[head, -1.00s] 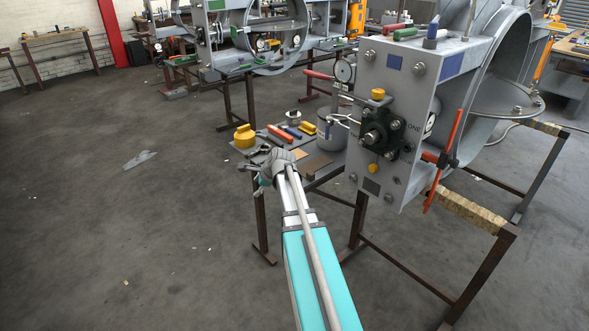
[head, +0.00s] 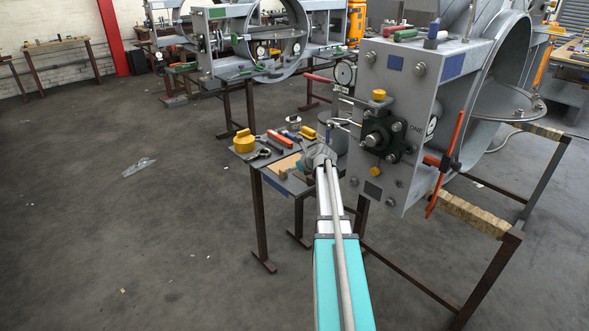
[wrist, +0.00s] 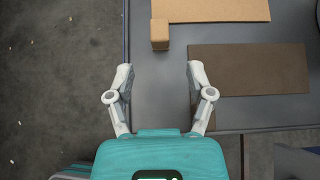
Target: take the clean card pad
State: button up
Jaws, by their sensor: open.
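In the wrist view a small tan block (wrist: 160,36) stands at the near left corner of a flat tan card sheet (wrist: 215,9). A flat dark brown pad (wrist: 250,69) lies to the right. I cannot tell for certain which of these is the clean card pad. My gripper (wrist: 160,72) is open and empty, with its fingers apart over bare table top. The small tan block is just ahead of the gap, in line with it. In the head view my gripper (head: 312,163) is over the small table and hides part of it; the tan sheet (head: 286,164) shows beside it.
The grey table (head: 282,182) also holds a yellow part (head: 244,142) and several hand tools behind. A large grey damper housing (head: 390,75) with a black bearing (head: 381,140) stands close on the right. Open floor lies left.

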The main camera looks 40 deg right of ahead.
aim_at(284, 171)
jog(key=shift+w+f, duration=0.1)
jog(key=shift+b+x, duration=2.85)
jog(key=shift+x, duration=1.55)
grip_shut()
jog(key=shift+r+p, duration=4)
jog(key=shift+p, duration=0.05)
